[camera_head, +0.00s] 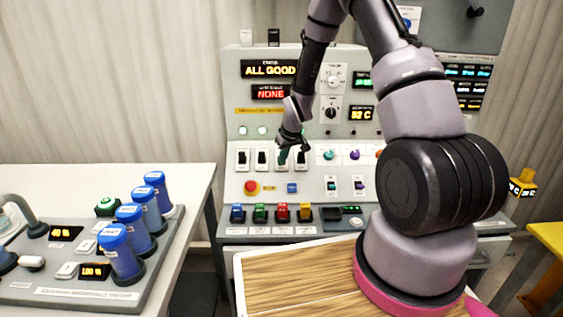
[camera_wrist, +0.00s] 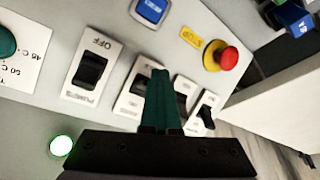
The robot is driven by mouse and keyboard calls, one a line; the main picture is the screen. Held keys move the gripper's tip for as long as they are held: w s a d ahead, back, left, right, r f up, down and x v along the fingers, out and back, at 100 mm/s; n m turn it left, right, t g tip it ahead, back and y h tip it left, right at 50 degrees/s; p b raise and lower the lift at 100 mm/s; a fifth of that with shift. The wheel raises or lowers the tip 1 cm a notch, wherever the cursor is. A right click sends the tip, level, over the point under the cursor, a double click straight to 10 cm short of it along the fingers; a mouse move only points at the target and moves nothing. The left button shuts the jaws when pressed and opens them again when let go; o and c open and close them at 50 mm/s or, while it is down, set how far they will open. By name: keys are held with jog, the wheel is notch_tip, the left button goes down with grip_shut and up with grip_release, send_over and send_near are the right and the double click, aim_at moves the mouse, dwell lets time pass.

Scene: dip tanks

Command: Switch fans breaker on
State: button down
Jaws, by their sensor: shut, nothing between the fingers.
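A row of several black rocker breakers on white plates runs across the grey panel. The breaker nearest my gripper (camera_head: 283,158) is largely behind the fingers; in the wrist view it shows beside them (camera_wrist: 136,88). Its label is too small to read, so I cannot tell which breaker is the fans one. The pumps breaker (camera_wrist: 91,72), labelled PUMPS and OFF, is at the left in the wrist view. My gripper (camera_wrist: 158,75) has its teal fingers together, empty, over the row; it also shows in the head view (camera_head: 283,155). Contact with a breaker cannot be told.
A red stop button (camera_head: 251,187) and a blue button (camera_head: 292,188) sit below the breakers. Coloured rocker switches (camera_head: 260,213) line the panel's lower edge. A status display (camera_head: 269,69) reads ALL GOOD. A table with blue-capped cylinders (camera_head: 122,253) stands at the left.

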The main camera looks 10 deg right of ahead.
jog(key=shift+w+d+r, duration=0.25)
jog(key=shift+w+r, duration=0.05)
jog(key=shift+w, duration=0.3)
jog(key=shift+w+d+r, duration=0.2)
jog(key=shift+w+r, duration=0.1)
jog(key=shift+w, duration=0.25)
jog(key=shift+w+f, duration=0.2)
jog(key=shift+w, duration=0.05)
jog(key=shift+s+a+r, duration=0.2)
jog(key=shift+s+r, duration=0.1)
jog(key=shift+s, duration=0.4)
jog(key=shift+s+a+r, duration=0.2)
jog(key=shift+s+r, duration=0.1)
jog(key=shift+s, duration=0.4)
jog(key=shift+s+a+r, duration=0.2)
jog(key=shift+s+r, duration=0.1)
jog(key=shift+s, duration=0.4)
jog(key=a+v, duration=0.1)
jog(key=v, duration=0.6)
jog(key=shift+w+a+r, duration=0.2)
